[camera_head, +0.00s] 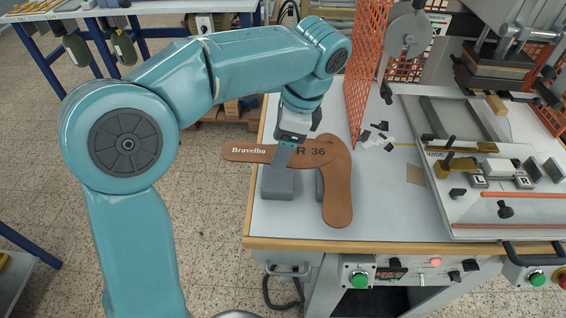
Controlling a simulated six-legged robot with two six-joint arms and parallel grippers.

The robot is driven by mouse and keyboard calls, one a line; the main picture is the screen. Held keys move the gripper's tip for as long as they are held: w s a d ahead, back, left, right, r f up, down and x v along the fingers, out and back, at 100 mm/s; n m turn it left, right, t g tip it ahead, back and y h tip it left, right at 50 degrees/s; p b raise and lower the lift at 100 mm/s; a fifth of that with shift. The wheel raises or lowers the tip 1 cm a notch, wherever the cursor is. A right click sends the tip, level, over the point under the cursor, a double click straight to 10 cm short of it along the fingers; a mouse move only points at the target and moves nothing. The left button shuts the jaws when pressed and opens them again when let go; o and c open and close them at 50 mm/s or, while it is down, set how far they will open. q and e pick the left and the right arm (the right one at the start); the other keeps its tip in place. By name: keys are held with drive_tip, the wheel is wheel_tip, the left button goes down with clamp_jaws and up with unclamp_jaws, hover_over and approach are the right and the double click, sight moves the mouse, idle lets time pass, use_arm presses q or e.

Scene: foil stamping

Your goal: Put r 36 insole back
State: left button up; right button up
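The brown R 36 insole (258,154), marked "Bravelho" and "R 36", lies crosswise above a grey block (277,184) at the left of the worktable. My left gripper (283,158) comes down from above at its middle, fingers across it, and appears shut on it. The fingers hide part of the insole between the two markings. A second brown insole (338,195) lies lengthwise just to the right, over another grey block (320,184) that is mostly hidden. The right end of the R 36 insole overlaps its upper part. My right gripper is not in view.
The stamping press (497,70) and its metal bed (440,118) fill the right side. An orange mesh guard (366,65) stands behind the insoles. Small dark pieces (376,135) lie near it. The white tabletop (385,215) is clear at the front.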

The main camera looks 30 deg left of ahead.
sight(281, 175)
use_arm(q)
drive_tip(key=shift+w+d+f, duration=0.1)
drive_tip(key=shift+f, duration=0.4)
wheel_tip(281, 175, down, 4)
drive_tip(key=shift+f, duration=0.25)
drive_tip(key=shift+s, duration=0.2)
drive_tip(key=shift+w+f+b, duration=0.15)
drive_tip(key=shift+f+b, duration=0.2)
drive_tip(key=o, duration=1.1)
drive_tip(key=shift+r, duration=0.1)
